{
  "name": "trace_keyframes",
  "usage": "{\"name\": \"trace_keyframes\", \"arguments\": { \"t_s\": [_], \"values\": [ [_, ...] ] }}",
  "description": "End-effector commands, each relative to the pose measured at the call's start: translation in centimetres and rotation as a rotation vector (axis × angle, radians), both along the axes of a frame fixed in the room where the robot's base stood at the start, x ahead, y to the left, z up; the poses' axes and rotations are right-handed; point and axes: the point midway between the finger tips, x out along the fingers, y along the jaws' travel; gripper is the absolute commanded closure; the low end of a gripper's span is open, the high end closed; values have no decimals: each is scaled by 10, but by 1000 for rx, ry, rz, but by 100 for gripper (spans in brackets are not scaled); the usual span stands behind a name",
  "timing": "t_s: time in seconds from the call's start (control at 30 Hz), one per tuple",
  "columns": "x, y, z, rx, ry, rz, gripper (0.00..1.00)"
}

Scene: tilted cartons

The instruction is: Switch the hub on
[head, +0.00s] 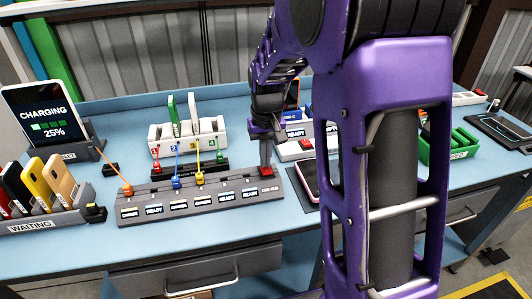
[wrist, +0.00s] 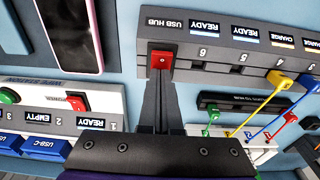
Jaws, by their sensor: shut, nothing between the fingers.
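The USB hub (head: 210,205) is a long dark grey strip on the blue bench, with a row of small READY and CHARGE labels. Its red switch (head: 266,171) sits at its right end; in the wrist view the red switch (wrist: 160,61) shows beside the USB HUB label. My gripper (head: 265,160) is shut and empty, pointing down right at the switch. In the wrist view its fingertips (wrist: 160,82) end at the switch's edge; I cannot tell whether they touch it. Orange, blue and yellow plugs (head: 200,178) stand in the hub.
A white charger (head: 187,131) stands behind the hub. A phone (head: 308,176) lies to its right, near another white unit (head: 297,147). A WAITING rack (head: 40,218) with several phones and a CHARGING 25% screen (head: 42,118) are at left. A green tray (head: 450,148) is at right.

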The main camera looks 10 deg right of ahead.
Motion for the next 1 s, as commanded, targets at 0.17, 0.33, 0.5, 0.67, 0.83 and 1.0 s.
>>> {"name": "trace_keyframes", "arguments": {
  "t_s": [0.17,0.33,0.5,0.67,0.83,1.0],
  "values": [
    [-3,0,-4,0,6,0,100],
    [-6,0,-5,0,9,0,100],
    [-15,0,-6,0,13,0,100],
    [-21,0,-6,0,14,0,100],
    [-22,0,-6,0,15,0,100],
    [-22,0,-4,0,15,0,100]
  ]
}}
